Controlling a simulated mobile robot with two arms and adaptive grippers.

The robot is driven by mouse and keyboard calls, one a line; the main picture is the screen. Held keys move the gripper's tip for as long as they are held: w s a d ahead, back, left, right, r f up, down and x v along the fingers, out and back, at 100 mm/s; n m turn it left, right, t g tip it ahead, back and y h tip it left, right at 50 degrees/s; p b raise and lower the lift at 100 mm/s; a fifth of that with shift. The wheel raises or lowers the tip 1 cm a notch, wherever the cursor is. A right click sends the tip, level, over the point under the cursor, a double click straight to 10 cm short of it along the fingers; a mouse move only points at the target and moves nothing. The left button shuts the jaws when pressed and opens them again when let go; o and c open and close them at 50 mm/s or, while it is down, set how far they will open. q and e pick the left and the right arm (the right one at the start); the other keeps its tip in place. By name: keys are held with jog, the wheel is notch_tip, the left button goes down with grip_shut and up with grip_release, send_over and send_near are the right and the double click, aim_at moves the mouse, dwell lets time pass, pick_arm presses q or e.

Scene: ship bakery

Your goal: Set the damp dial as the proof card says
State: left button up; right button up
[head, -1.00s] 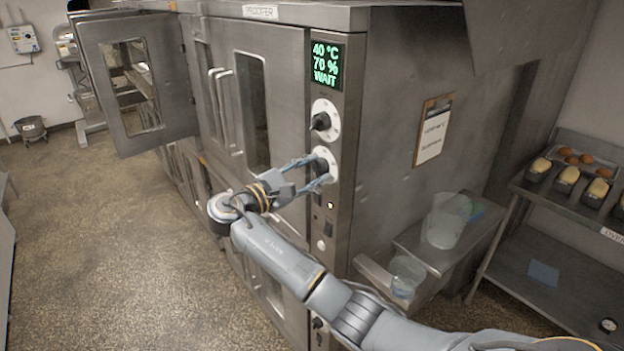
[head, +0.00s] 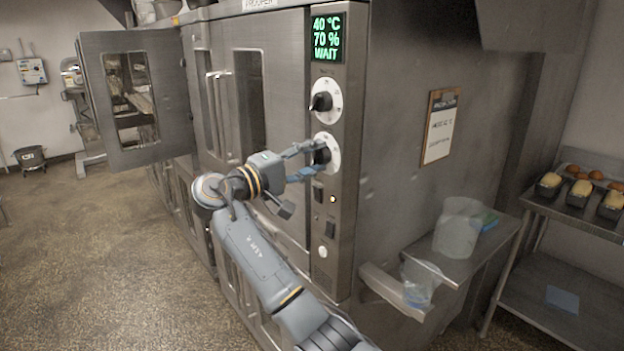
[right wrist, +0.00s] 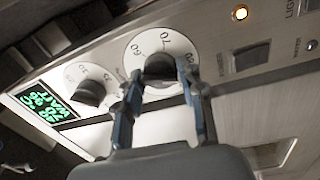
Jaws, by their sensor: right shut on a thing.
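The proofer's control panel (head: 343,230) has two black knobs on white dials. The lower dial (head: 331,140) is the damp dial; in the right wrist view its face (right wrist: 187,46) shows 60, 70 and part of another number, with 70 above the knob (right wrist: 160,68). My right gripper (head: 322,162) is shut on the lower knob, a finger on each side. The display (head: 326,37) reads 40 °C, 70 %, WAIT. The proof card (head: 440,127) hangs on a clipboard on the proofer's side; its writing is too small to read surely. My left gripper is not in view.
The upper dial (head: 337,102) sits just above. Below are switches (head: 331,229) and a lit amber lamp (head: 333,199). A proofer door (head: 181,95) stands open at left.

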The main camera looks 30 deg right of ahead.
jog(key=m+b, duration=0.3)
jog(key=f+m+g+b, duration=0.1)
jog(key=m+b, duration=0.2)
jog(key=shift+r+m+b, duration=0.2)
jog(key=shift+m+b, duration=1.3)
jog(key=shift+m, duration=0.2)
jog(key=o, duration=1.2)
jog(key=shift+w+r, duration=0.1)
jog(key=shift+c, duration=0.2)
jog(key=shift+a+r, duration=0.1)
jog(key=shift+a, duration=0.1)
jog(key=a, duration=1.1)
jog(key=shift+s+a+f, duration=0.25)
jog(key=shift+a+f, duration=0.05)
jog(key=shift+f, duration=0.15)
